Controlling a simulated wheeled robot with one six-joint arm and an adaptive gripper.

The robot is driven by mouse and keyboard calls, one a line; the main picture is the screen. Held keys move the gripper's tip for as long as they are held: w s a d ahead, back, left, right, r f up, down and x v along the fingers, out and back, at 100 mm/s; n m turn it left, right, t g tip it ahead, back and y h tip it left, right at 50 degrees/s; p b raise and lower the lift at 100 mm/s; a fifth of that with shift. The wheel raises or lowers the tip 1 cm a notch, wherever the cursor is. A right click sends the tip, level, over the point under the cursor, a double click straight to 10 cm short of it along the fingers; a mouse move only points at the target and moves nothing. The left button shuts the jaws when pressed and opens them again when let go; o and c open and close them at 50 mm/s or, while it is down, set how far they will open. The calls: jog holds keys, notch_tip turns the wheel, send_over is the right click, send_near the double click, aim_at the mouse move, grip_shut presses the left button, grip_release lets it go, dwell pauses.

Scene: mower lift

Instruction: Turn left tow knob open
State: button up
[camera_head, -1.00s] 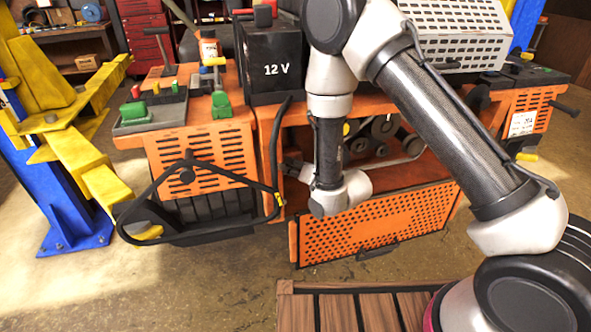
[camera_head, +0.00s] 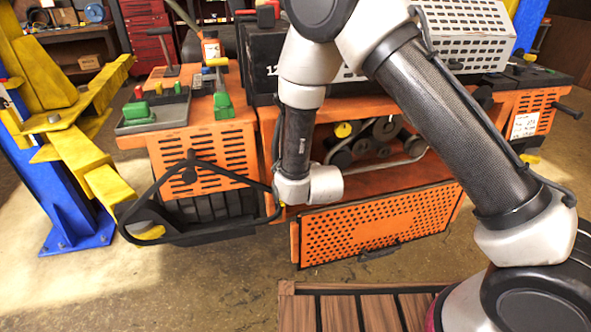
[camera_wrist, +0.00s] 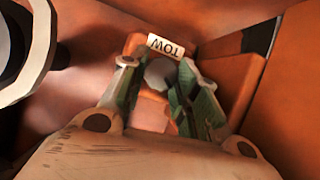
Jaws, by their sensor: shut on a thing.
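The left tow knob (camera_wrist: 160,72) is a small grey round piece in the wrist view, just below a white TOW label (camera_wrist: 166,46). My gripper (camera_wrist: 156,78) has its two green-padded fingers on either side of the knob and is shut on it. An orange bracket surrounds the knob, and the fingers hide part of it. I cannot tell the knob's turn angle. In the head view, my wrist is at the left end of the mower's open bay, and the knob and fingertips are hidden there.
The orange mower (camera_head: 205,152) fills the middle, with a black bent bar (camera_head: 205,240) at its left front. A perforated orange panel (camera_head: 375,222) hangs open below the bay. A yellow and blue lift post (camera_head: 62,190) stands left.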

dwell(0.4)
jog(key=o, duration=0.7)
jog(key=shift+o, duration=0.2)
jog(key=v, duration=1.2)
